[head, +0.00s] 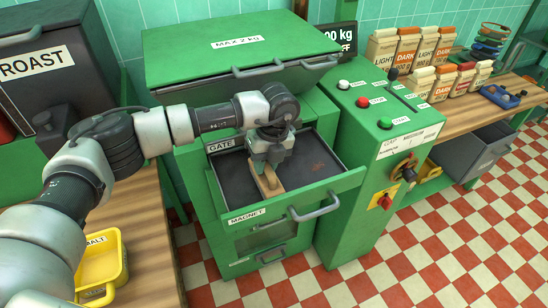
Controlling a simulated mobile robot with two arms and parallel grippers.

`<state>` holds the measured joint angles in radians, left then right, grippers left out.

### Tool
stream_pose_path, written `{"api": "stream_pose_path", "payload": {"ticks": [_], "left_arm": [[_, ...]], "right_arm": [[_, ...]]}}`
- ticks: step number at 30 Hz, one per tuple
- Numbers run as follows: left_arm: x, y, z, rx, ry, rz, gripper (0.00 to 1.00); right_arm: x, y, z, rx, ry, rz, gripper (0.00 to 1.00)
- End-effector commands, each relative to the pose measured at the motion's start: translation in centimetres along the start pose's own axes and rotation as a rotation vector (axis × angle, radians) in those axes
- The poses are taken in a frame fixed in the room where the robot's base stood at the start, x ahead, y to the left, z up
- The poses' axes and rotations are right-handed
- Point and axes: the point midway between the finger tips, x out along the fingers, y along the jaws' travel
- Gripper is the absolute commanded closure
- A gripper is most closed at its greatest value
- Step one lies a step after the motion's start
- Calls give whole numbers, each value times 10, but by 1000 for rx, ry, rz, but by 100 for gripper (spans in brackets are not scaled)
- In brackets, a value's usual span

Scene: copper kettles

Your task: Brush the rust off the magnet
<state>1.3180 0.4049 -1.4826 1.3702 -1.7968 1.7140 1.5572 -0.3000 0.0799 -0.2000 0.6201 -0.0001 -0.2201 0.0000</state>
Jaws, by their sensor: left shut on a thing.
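The magnet drawer is pulled out of the green machine, with the label MAGNET on its green front (238,219). Its dark plate, the magnet (322,172), lies inside and shows faint reddish-brown patches on the right. My left gripper (264,167) points down over the left part of the drawer and is shut on a light wooden brush (270,186). The brush is low in the drawer; its bristles are hidden, and I cannot tell whether it touches the plate. The gripper and brush cover part of the plate. My right gripper is not in view.
A grey handle (314,208) sticks out from the drawer front. The green lid (215,42) is above and behind the drawer. A control cabinet (378,120) with buttons stands close on the right. A yellow tray (100,262) is on the wooden bench at lower left.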

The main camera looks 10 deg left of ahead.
Motion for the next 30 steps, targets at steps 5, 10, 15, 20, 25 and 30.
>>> {"api": "stream_pose_path", "payload": {"ticks": [5, 10, 15, 20, 25, 30], "left_arm": [[1, 6, 0, 0, 1, 0, 100], [2, 18, 0, -1, 1, -1, 100], [5, 32, 0, -1, -1, -2, 100], [7, 38, 0, 0, -1, -3, 100], [9, 46, 1, -1, -1, -3, 100], [13, 60, 0, -1, -1, -2, 100]], "right_arm": [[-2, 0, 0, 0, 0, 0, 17], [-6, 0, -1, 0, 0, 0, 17], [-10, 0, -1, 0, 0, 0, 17], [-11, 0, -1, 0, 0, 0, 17], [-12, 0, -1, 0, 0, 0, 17], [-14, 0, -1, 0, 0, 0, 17]]}}
